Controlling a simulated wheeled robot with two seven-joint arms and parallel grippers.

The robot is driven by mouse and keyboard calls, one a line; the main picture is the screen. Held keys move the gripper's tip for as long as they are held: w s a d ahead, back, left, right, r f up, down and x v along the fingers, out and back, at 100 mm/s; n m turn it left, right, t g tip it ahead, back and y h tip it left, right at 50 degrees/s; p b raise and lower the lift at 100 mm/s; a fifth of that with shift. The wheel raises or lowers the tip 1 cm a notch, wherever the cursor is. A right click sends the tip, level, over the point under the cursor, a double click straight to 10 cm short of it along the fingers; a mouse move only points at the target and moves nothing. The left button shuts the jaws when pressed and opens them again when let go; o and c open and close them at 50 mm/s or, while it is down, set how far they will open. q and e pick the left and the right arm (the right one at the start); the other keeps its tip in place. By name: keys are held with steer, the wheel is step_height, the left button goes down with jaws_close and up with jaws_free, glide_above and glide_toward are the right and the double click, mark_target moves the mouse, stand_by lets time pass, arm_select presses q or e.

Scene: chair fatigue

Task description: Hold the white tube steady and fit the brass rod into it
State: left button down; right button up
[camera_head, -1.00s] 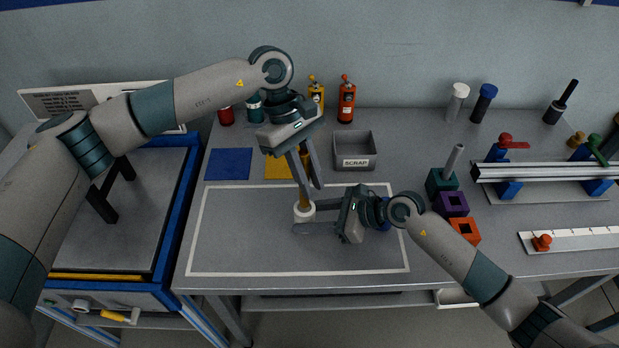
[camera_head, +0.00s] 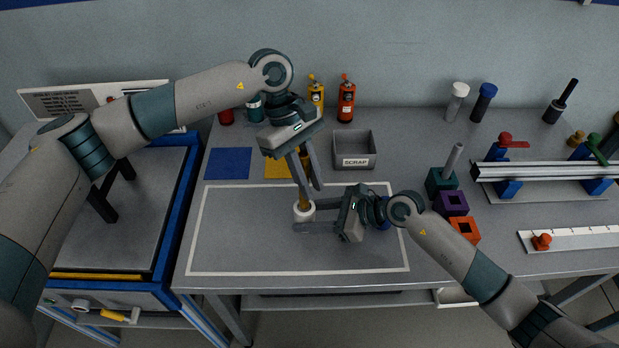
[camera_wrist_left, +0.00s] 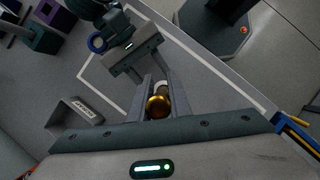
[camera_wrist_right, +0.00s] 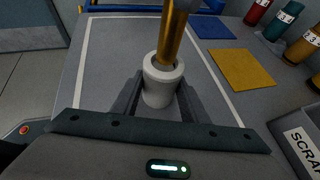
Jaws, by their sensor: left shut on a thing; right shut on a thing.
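The white tube (camera_wrist_right: 160,85) stands upright on the table inside the white outline. My right gripper (camera_head: 306,218) is low beside the table and shut on the tube from the right; it shows in the right wrist view (camera_wrist_right: 158,100). My left gripper (camera_head: 304,195) is above the tube, pointing down, and shut on the brass rod (camera_wrist_right: 173,35). In the right wrist view the rod's lower end is at the tube's mouth and looks slightly tilted. How deep it sits inside is hidden. In the left wrist view the rod's round top (camera_wrist_left: 157,106) shows between the fingers.
A grey SCRAP bin (camera_head: 355,151) stands behind the outline, with a blue mat (camera_head: 228,163) and a yellow mat (camera_head: 277,168) to its left. Purple (camera_head: 451,204) and orange (camera_head: 465,229) blocks are at the right. The outlined area's left part is clear.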

mark_target(308, 203)
arm_select(q)
step_height(308, 203, down, 7)
stand_by(2.7)
steer(key=c, duration=1.6)
jaws_free()
steer(key=shift+f, duration=0.1)
steer(key=shift+o, duration=0.2)
steer(key=shift+s, duration=0.1)
steer(key=shift+a+f, duration=0.1)
steer(key=v, duration=1.2)
steer(key=shift+r, duration=0.25)
